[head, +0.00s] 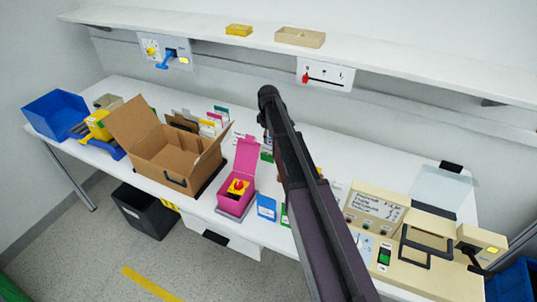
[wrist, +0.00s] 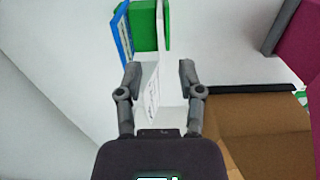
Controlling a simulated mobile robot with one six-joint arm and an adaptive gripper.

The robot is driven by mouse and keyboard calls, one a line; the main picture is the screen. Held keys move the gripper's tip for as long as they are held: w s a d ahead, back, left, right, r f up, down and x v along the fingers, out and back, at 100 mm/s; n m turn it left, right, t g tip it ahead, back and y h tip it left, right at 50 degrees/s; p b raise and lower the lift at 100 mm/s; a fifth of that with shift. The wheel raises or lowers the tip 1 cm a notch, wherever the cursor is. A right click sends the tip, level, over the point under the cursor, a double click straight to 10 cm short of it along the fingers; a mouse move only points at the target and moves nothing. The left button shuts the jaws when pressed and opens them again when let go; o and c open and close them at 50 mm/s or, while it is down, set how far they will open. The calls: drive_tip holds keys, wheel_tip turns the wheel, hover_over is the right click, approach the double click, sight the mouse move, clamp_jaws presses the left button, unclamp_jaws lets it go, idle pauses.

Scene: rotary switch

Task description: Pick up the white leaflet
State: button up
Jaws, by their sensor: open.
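The white leaflet (wrist: 152,92) stands upright in the wrist view, with small dark print on its left-hand face. My gripper (wrist: 160,72) is open, with one finger on each side of the leaflet and a visible gap to each. A thin white upright edge runs on above the fingertips; I cannot tell whether it is part of the same leaflet. In the head view my arm hides most of the gripper and the spot around it.
A blue booklet (wrist: 122,32) and a green item (wrist: 150,25) stand just beyond the fingertips. The pink box (head: 237,197) and the open cardboard box (head: 160,160) are close by. A shelf (head: 380,60) overhangs the back of the table.

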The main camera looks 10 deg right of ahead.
sight(268, 146)
drive_tip(key=shift+f, duration=0.15)
drive_tip(key=shift+s+a+f+b, duration=0.1)
drive_tip(key=shift+f+b, duration=2.35)
drive_tip(key=shift+b, duration=0.15)
clamp_jaws()
